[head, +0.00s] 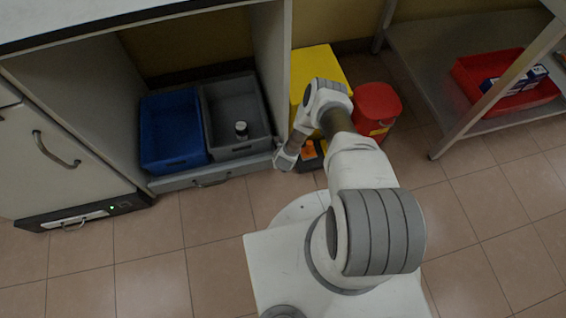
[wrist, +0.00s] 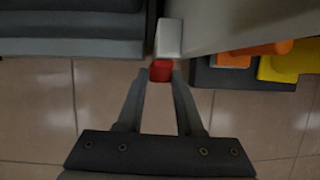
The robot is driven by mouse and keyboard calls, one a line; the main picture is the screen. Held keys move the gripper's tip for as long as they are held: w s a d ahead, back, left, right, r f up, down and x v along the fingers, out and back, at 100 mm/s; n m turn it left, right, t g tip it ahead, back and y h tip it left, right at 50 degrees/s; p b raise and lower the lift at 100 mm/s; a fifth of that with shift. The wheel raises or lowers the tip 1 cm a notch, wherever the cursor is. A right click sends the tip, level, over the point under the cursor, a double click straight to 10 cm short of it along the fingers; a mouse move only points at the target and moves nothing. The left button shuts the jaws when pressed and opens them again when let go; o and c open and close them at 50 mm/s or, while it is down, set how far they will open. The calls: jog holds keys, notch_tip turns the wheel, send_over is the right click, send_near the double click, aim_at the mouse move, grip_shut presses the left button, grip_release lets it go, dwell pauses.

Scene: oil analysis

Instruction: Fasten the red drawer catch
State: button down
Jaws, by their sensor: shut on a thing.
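The red drawer catch (wrist: 160,70) is a small red block in the wrist view, at the end of a white piece (wrist: 168,38) by the cabinet side panel. My gripper (wrist: 160,75) is shut on the red catch, one finger on each side. The pull-out drawer (head: 168,186) shows in the head view under the bins, with a grey handle on its front. Its grey edge (wrist: 70,47) is at upper left in the wrist view. In the head view my arm reaches to the drawer's right end, and the catch is hidden there.
A yellow container (head: 309,62) and a red bin (head: 378,104) stand right of the cabinet. Tiled floor in front is clear.

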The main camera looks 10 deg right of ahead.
jog(key=shift+a, duration=0.1)
jog(key=shift+w+a+n+h, duration=0.1)
jog(key=shift+a+n+h, duration=0.05)
jog(key=shift+h, duration=0.5)
jog(key=shift+a+n+h, duration=0.15)
jog(key=shift+h, duration=0.5)
jog(key=shift+a+f+h, duration=0.1)
jog(key=shift+h, duration=1.2)
jog(key=c, duration=0.5)
grip_release()
jog(key=shift+c, duration=0.2)
jog(key=p+v, duration=0.7)
jog(key=v, duration=1)
jog(key=shift+s+p, duration=0.25)
jog(key=shift+p, duration=0.1)
